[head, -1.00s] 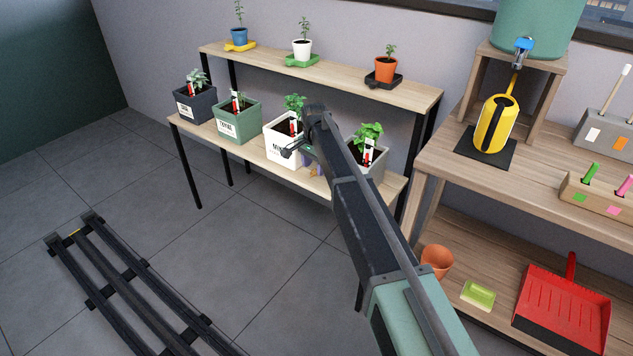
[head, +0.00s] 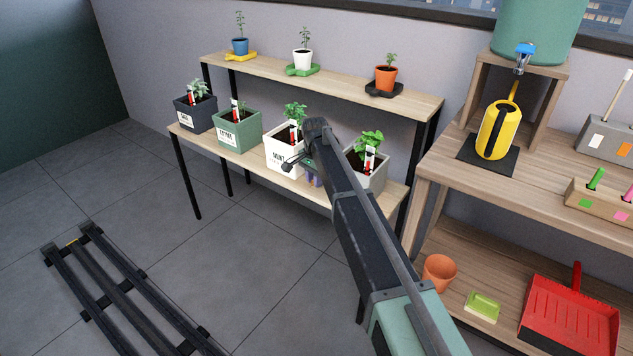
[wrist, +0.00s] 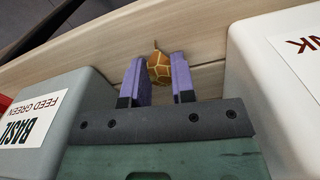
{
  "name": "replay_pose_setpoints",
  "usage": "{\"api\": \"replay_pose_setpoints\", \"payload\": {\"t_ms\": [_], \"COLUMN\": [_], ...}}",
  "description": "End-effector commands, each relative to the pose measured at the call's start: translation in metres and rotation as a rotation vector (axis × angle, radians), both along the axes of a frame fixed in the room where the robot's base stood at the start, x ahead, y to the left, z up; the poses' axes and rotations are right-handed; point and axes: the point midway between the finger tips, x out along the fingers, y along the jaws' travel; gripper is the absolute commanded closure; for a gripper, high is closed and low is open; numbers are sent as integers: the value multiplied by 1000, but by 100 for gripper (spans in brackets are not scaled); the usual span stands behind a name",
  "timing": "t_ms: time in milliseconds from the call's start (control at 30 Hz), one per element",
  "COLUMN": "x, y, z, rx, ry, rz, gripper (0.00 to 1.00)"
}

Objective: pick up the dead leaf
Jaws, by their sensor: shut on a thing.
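The dead leaf (wrist: 158,68) is brown-orange with pale veins. In the wrist view it sits between the purple fingertips of my gripper (wrist: 159,76), which is shut on it. Behind it is the pale wooden shelf board; I cannot tell whether the leaf touches the board. In the head view my gripper (head: 313,180) is at the front of the lower plant shelf, between the white mint pot (head: 280,158) and the grey basil pot (head: 377,178). My arm hides part of that gap, and I cannot make out the leaf there.
The basil pot (wrist: 45,110) and mint pot (wrist: 275,110) stand close on either side of my gripper in the wrist view. A green thyme pot (head: 238,132) and a dark sage pot (head: 195,114) are further left. The workbench (head: 450,180) stands at right.

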Motion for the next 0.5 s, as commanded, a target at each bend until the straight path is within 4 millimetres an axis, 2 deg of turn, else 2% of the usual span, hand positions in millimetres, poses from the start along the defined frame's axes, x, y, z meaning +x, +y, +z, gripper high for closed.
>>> {"api": "replay_pose_setpoints", "payload": {"t_ms": [267, 367, 500], "x": [0, 0, 0], "y": [0, 0, 0], "z": [14, 29, 60], "rx": [0, 0, 0], "ry": [0, 0, 0], "rz": [0, 0, 0], "gripper": [98, 98, 98]}}
